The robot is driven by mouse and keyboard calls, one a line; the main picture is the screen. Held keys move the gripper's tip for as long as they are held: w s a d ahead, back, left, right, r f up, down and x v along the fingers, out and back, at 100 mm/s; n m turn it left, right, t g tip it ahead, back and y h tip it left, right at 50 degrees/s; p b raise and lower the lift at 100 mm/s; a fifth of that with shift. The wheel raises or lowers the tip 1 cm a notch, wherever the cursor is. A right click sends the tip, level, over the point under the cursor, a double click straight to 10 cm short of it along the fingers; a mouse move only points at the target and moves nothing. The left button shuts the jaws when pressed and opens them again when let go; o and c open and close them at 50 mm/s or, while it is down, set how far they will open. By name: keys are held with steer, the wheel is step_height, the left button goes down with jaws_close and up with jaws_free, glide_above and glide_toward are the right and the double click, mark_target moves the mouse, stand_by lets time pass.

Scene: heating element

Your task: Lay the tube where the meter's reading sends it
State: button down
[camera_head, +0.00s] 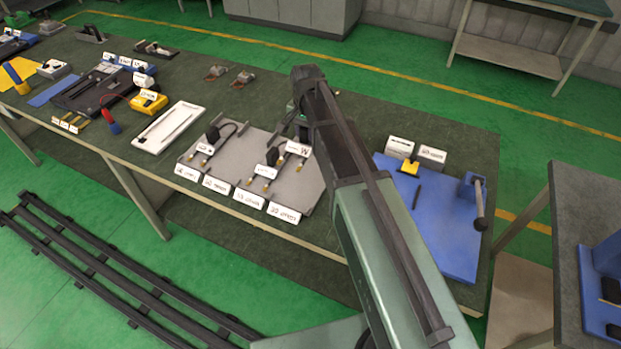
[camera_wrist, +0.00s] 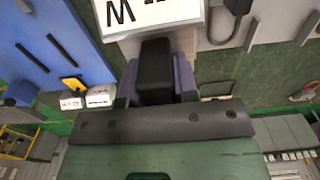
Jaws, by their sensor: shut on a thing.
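My gripper (camera_wrist: 156,82) shows in the wrist view, its purple fingers closed on a black block (camera_wrist: 155,60) beside a white plate marked W (camera_wrist: 150,12). I cannot tell whether the block is part of a tube. In the head view my arm hides most of the gripper, at the right of a grey board (camera_head: 237,197). The board carries black-capped pieces with brass ends, one at the left (camera_head: 213,135) and one in the middle (camera_head: 272,156), and the W plate (camera_head: 297,149). The yellow meter (camera_head: 148,104) stands farther left; its reading is too small to read.
Several white labels (camera_head: 248,199) line the board's front edge. A white tray (camera_head: 168,128) with a thin rod lies to its left. A blue mat (camera_head: 445,230) with a post fixture (camera_head: 474,200) lies right of my arm.

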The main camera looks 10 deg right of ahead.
mark_target(308, 176)
step_height(308, 176, down, 16)
steer(key=b, duration=1.3)
steer(key=shift+r, duration=0.2)
steer(key=shift+r+p, duration=0.3)
steer(key=shift+p, duration=0.05)
steer(key=shift+f, duration=0.25)
steer(key=c, duration=0.9)
jaws_free()
steer(key=shift+r, duration=0.1)
step_height(308, 176, up, 13)
steer(key=p, duration=1.2)
steer(key=s+n, duration=0.2)
steer(key=s, duration=0.5)
steer(key=s+n, duration=0.3)
steer(key=s, duration=0.4)
steer(key=s+n, duration=0.3)
steer(key=s, duration=0.4)
steer(key=shift+s+f, duration=0.15)
steer(key=shift+f, duration=0.2)
